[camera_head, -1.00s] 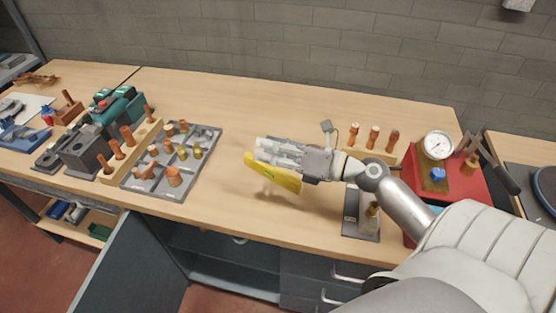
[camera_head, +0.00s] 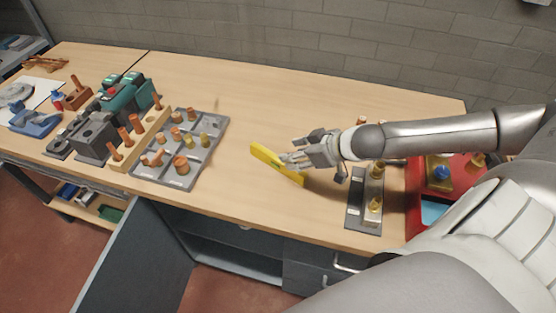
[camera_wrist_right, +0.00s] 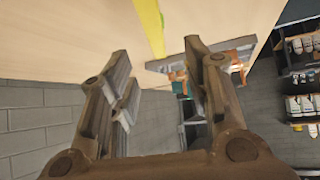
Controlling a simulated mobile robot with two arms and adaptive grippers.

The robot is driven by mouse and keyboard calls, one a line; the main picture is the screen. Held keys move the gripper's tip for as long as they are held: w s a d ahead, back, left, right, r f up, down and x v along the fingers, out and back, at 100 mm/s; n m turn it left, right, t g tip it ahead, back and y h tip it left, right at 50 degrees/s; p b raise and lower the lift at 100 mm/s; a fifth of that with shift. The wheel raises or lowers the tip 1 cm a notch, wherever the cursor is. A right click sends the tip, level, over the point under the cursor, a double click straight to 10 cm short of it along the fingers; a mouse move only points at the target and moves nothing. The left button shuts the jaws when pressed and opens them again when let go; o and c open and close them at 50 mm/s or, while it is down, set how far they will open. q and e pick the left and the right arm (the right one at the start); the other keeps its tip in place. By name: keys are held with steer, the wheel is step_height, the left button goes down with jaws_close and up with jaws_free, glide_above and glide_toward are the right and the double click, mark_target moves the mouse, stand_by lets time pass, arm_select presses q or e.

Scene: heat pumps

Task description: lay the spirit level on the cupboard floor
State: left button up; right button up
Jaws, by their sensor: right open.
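The yellow spirit level (camera_head: 265,154) stands on its long edge on the workbench, right of the grey tray. My left gripper is not in view.
A grey tray of pegs and fittings (camera_head: 170,180) and a green machine (camera_head: 125,95) stand to the left. A grey plate with brass fittings (camera_head: 355,215) and a red case (camera_head: 415,205) are to the right. The bench top behind the level is clear.

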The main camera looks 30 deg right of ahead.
mark_target(278, 159)
steer(key=shift+s+d+f+m, duration=0.25)
steer(key=shift+d+m, duration=0.05)
steer(key=shift+d, duration=0.1)
steer(key=shift+f, duration=0.2)
steer(key=p+x, duration=0.1)
steer(key=x, duration=0.4)
steer(key=shift+w, duration=0.15)
steer(key=shift+w+a+f+p, duration=0.2)
steer(key=shift+w+f+p, duration=0.05)
steer(key=shift+w+p, duration=0.1)
steer(key=p+x, duration=0.1)
steer(key=x, duration=0.2)
steer(key=shift+w, duration=0.1)
steer(key=shift+w+a+f, duration=0.15)
steer(key=shift+w+f, duration=0.25)
steer(key=shift+f, duration=0.1)
steer(key=shift+c, duration=0.3)
jaws_close()
